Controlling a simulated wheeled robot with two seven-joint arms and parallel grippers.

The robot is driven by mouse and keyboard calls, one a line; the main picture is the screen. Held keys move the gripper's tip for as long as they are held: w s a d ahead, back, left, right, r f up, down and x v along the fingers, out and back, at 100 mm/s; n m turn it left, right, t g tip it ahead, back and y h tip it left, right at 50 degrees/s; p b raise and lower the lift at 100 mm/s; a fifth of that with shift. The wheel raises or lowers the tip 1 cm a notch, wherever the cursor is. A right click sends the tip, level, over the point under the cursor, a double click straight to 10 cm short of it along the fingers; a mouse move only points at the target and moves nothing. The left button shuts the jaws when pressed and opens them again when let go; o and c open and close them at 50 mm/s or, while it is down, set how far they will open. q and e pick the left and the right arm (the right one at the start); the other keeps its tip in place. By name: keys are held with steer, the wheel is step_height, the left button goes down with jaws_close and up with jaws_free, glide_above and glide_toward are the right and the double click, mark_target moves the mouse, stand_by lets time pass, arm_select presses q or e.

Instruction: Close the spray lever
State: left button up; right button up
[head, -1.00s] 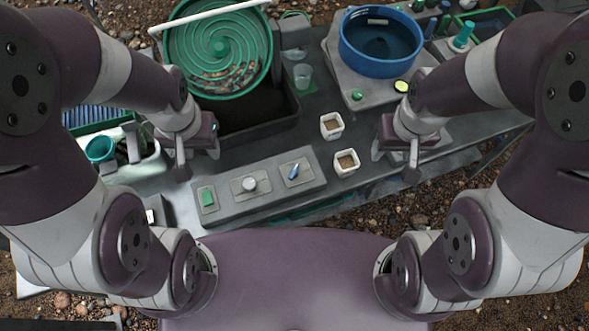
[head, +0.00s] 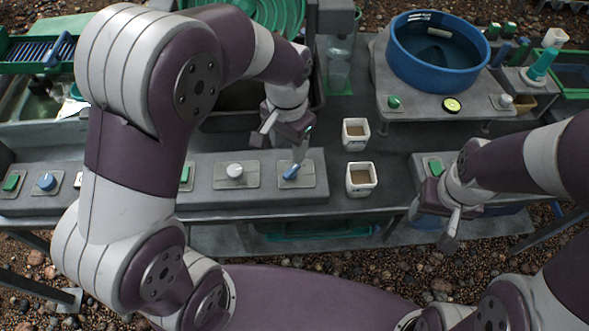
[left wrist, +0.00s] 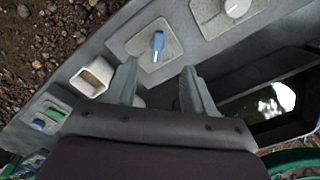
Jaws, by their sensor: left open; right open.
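The lever with a blue handle (head: 291,172) sits on a square plate at the right end of the long grey control panel (head: 206,195). My left gripper (head: 284,138) is open and empty, just behind and above the lever. In the left wrist view the blue lever (left wrist: 157,45) stands ahead of the open fingers (left wrist: 158,84), roughly in line with the gap between them. No contact shows. My right gripper (head: 433,222) is open and empty, by the front edge of the bench at the right.
A white knob (head: 235,171) is left of the lever. Two white cups of sand (head: 361,180) (head: 355,135) stand close on its right. A blue tub (head: 440,55) and a small grey panel with a green switch (head: 434,166) lie further right. My left arm covers part of the panel.

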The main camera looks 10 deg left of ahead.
mark_target(291, 170)
arm_select(q)
steer(key=f, duration=0.5)
steer(key=f+b, duration=0.1)
steer(key=f, duration=0.2)
steer(key=shift+w+d+f, duration=0.1)
steer(key=shift+d+f, duration=0.2)
steer(key=shift+f, duration=0.05)
jaws_close()
